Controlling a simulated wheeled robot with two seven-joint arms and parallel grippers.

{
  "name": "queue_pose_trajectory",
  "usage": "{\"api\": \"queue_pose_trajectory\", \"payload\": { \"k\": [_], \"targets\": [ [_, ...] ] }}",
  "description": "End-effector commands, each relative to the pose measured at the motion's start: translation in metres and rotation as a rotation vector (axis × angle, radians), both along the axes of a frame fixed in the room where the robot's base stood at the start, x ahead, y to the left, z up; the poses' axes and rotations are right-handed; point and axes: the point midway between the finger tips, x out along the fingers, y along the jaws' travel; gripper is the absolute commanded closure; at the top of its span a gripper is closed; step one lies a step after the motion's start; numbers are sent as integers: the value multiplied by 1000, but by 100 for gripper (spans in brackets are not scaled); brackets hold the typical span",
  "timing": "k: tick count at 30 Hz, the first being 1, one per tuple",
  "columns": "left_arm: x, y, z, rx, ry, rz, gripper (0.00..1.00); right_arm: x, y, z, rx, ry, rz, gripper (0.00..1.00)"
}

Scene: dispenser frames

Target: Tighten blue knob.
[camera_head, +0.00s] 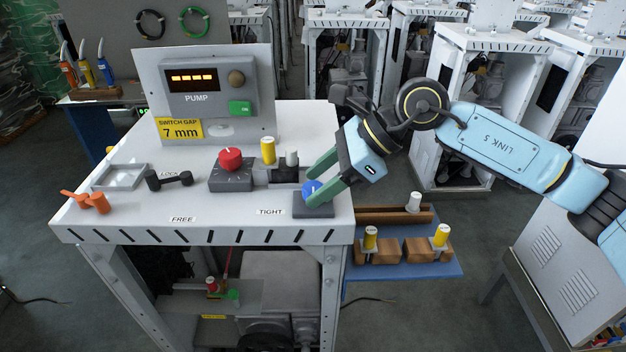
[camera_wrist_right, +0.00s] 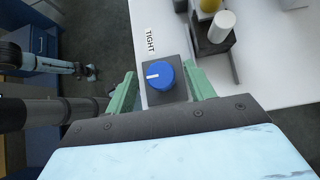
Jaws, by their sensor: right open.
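The blue knob (camera_head: 311,188) sits on a dark grey base at the right front corner of the white bench top, beside the TIGHT label (camera_head: 271,212). In the right wrist view the knob (camera_wrist_right: 160,75) shows from above, with a white pointer mark toward the left of the picture. My right gripper (camera_head: 322,181) is at the knob, with its green fingers apart, one on either side. In the wrist view the fingers (camera_wrist_right: 160,88) flank the knob's base, with gaps visible beside the knob. The head view partly hides the knob behind a finger. My left gripper is not in view.
A red knob (camera_head: 230,159) on a grey box, a yellow-capped cylinder (camera_head: 268,150) and a white cylinder (camera_head: 292,158) stand left of the gripper. The pump panel (camera_head: 207,88) rises behind. A blue side shelf (camera_head: 400,270) holds wooden blocks and more cylinders.

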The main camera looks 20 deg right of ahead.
Motion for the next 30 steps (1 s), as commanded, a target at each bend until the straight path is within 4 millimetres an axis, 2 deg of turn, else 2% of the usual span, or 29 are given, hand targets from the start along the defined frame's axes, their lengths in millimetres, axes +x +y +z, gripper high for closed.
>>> {"api": "queue_pose_trajectory", "payload": {
  "k": [6, 15, 25, 30],
  "targets": [
    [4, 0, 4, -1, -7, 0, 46, 3, 12, -12, 1, 1, 0, 46],
    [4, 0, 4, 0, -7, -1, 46, 4, 13, -13, 0, 1, -1, 48],
    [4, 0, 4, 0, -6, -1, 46, 4, 12, -13, 0, 0, 0, 91],
    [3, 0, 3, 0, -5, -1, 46, 4, 12, -13, 0, -1, -6, 91]
  ]
}}
